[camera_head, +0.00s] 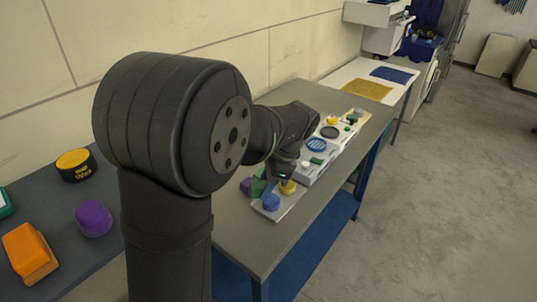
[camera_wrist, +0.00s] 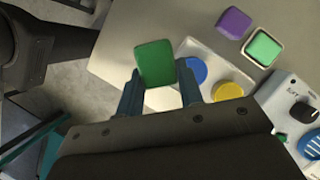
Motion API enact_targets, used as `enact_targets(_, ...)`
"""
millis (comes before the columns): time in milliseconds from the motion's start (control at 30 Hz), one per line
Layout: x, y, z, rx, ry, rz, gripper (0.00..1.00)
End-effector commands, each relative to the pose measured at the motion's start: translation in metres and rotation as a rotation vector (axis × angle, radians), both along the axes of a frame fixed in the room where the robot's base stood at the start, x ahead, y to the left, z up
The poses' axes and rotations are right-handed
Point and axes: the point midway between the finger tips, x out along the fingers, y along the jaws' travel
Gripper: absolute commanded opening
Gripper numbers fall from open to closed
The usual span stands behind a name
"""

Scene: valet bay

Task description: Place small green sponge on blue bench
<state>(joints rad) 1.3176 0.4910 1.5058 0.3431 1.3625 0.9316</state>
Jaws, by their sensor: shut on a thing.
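The small green sponge (camera_wrist: 154,63) is held between the two fingers of my gripper (camera_wrist: 158,88) in the wrist view, above the grey top of a bench. In the head view my gripper (camera_head: 285,173) is small and mostly hidden by my arm, close over a pale tray. A bench with a grey top (camera_head: 233,235) and a blue frame and lower shelf (camera_head: 320,233) stands under it. Part of a darker, blue-grey bench (camera_head: 78,243) shows at the lower left. I cannot tell the gap between sponge and surface.
The pale tray (camera_head: 287,207) holds a blue round piece (camera_head: 271,203) and a yellow one (camera_head: 287,187). A purple block (camera_wrist: 235,22) and a pale-edged green block (camera_wrist: 263,47) lie beside it. The left bench carries an orange block (camera_head: 30,252), a purple piece (camera_head: 93,218) and a tin (camera_head: 75,165).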

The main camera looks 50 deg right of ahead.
Motion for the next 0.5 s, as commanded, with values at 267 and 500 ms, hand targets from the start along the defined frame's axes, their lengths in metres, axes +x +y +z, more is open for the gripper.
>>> enact_targets(267, 0.062, 0.006, -0.038, 0.003, 0.001, 0.007, 0.12)
enact_targets(500, 0.102, 0.008, -0.061, 0.002, 0.000, 0.002, 0.12)
